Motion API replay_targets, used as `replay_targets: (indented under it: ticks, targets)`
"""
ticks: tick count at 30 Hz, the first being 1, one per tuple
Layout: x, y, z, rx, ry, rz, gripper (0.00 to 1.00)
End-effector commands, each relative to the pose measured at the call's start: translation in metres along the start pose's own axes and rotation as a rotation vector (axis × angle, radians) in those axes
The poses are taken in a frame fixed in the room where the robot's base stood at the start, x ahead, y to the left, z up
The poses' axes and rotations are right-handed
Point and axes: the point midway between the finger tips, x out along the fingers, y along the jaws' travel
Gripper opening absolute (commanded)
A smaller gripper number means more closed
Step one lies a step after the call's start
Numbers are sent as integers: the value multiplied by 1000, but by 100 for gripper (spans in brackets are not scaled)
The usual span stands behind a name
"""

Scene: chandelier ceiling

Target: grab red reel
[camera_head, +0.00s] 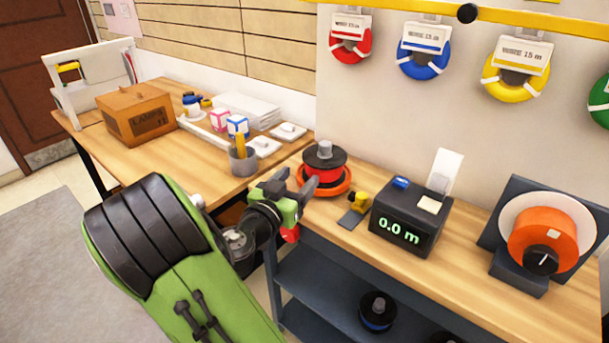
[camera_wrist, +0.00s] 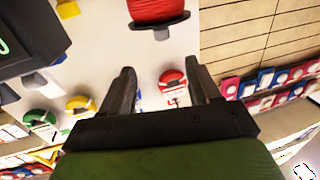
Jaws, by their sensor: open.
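The red reel (camera_head: 325,172) has a red winding, a black top flange and a grey knob. It stands upright on an orange-red round base (camera_head: 340,188) at the left end of the wooden workbench. My gripper (camera_head: 297,187) is at the bench's front-left edge, just left of and in front of the reel. In the wrist view the reel (camera_wrist: 156,10) appears upside down at the top edge, partly cut off, beyond my fingertips. My gripper (camera_wrist: 158,70) is open, with nothing between its fingers. The reel is apart from the fingers there.
Right of the reel stand a small yellow-and-grey device (camera_head: 356,204), a black meter box (camera_head: 410,218) reading "0.0 m" and an orange drum (camera_head: 545,238). A pencil cup (camera_head: 243,161) stands left on another table. Coloured wire coils (camera_head: 425,60) hang on the wall. A shelf (camera_head: 330,290) lies below.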

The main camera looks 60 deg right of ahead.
Motion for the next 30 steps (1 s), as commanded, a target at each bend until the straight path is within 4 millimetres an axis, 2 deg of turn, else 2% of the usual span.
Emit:
replay_targets:
  ticks: [8, 15, 20, 27, 30]
  targets:
    - [28, 2, -8, -8, 0, 6, 61]
    - [88, 2, -4, 2, 2, 6, 61]
    - [107, 1, -3, 0, 1, 3, 61]
    - [150, 0, -6, 1, 1, 4, 61]
    - [158, -1, -4, 1, 1, 1, 61]
